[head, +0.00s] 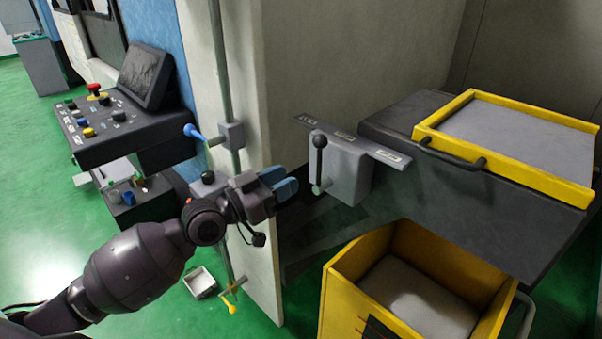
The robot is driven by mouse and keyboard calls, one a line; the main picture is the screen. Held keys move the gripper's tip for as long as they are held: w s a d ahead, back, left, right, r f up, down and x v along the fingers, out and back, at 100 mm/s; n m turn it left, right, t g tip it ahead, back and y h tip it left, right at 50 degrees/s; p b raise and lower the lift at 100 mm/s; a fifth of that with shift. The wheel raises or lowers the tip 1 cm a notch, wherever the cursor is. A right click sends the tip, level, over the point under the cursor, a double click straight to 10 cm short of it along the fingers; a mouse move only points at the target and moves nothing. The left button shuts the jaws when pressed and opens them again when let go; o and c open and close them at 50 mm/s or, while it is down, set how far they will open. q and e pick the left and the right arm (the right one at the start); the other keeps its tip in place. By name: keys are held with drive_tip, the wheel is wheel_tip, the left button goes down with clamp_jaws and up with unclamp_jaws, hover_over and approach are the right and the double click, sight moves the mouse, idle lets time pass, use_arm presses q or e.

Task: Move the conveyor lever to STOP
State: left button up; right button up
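A grey label plate (365,146) with three small white labels runs along the box top. The labels are too small to read. In the head view the knob lies between the left and middle labels. My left gripper (280,184), with blue fingertips, is left of the lever and a little below its knob, apart from it. Whether the fingers are parted is unclear from this angle. My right gripper is not in view.
A dark conveyor (480,205) with a yellow-rimmed tray (520,132) is at right. A yellow bin (345,302) stands below. A control panel (112,120) is further left.

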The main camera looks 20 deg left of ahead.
use_arm(q)
drive_tip(key=shift+v, duration=0.85)
drive_tip(key=s+a+f+n+g+y, duration=0.1)
drive_tip(key=s+f+y, duration=0.15)
drive_tip(key=f, duration=0.65)
drive_tip(key=s+a+f+n+g+y, duration=0.15)
drive_tip(key=f+y, duration=0.25)
drive_tip(key=f, duration=0.4)
drive_tip(key=s+d+f+n+g+y, duration=0.1)
drive_tip(key=s+f+n+g+y, duration=0.1)
drive_tip(key=s+f, duration=1.2)
drive_tip(key=shift+s+d+f+n+g+y, duration=0.25)
drive_tip(key=shift+s+d+n+g+y, duration=0.15)
drive_tip(key=shift+s+y, duration=0.45)
